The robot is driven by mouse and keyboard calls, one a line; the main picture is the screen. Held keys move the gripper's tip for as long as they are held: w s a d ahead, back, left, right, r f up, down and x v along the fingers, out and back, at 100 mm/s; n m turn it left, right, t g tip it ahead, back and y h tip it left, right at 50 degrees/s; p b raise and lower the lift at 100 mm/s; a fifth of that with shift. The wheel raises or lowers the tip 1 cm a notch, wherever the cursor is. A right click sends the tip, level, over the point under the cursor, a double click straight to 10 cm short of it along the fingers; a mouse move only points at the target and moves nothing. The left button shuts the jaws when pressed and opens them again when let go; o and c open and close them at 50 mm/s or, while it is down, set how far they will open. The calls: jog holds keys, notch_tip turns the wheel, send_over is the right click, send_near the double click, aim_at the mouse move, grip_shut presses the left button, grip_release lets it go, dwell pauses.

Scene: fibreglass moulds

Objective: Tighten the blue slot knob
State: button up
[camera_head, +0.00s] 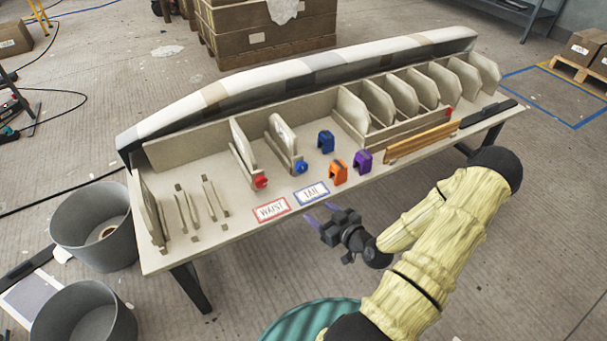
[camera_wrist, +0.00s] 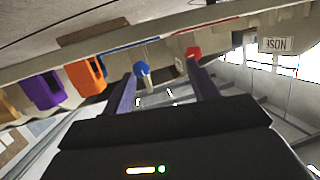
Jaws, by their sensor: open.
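The blue slot knob (camera_head: 301,167) is a small round knob at the front end of a slotted rib holder, behind the TAIL label (camera_head: 311,193). It also shows in the wrist view (camera_wrist: 141,69), ahead of my fingers and nearer the left one. A red knob (camera_head: 261,182) sits to its left on the neighbouring holder, behind the WAIST label (camera_head: 271,209); in the wrist view it is near the right fingertip (camera_wrist: 193,52). My gripper (camera_head: 318,217) is open and empty, in front of the table's front edge, apart from the knob. Its two purple fingers (camera_wrist: 160,78) point towards the knobs.
A blue clip (camera_head: 326,141), an orange clip (camera_head: 338,172) and a purple clip (camera_head: 363,160) stand right of the blue knob. A wooden strip (camera_head: 423,142) lies further right. Several upright ribs (camera_head: 405,90) stand behind. Grey bins (camera_head: 93,225) are at the left.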

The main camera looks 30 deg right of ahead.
aim_at(304, 169)
jog(key=d+t+h, duration=0.1)
jog(key=d+r+m+t, duration=0.1)
jog(key=s+d+m+t+h, duration=0.1)
jog(key=shift+d+r+h, duration=0.2)
jog(key=shift+r+h, duration=0.1)
jog(key=w+b, duration=0.1)
jog(key=w, duration=0.4)
jog(key=w+b, duration=0.1)
jog(key=w, duration=0.5)
jog(key=w+b, duration=0.1)
jog(key=w, duration=0.5)
jog(key=shift+a+f+b, duration=0.1)
jog(key=shift+a+b, duration=0.25)
jog(key=shift+a, duration=0.05)
jog(key=shift+w, duration=0.25)
jog(key=shift+d, duration=0.1)
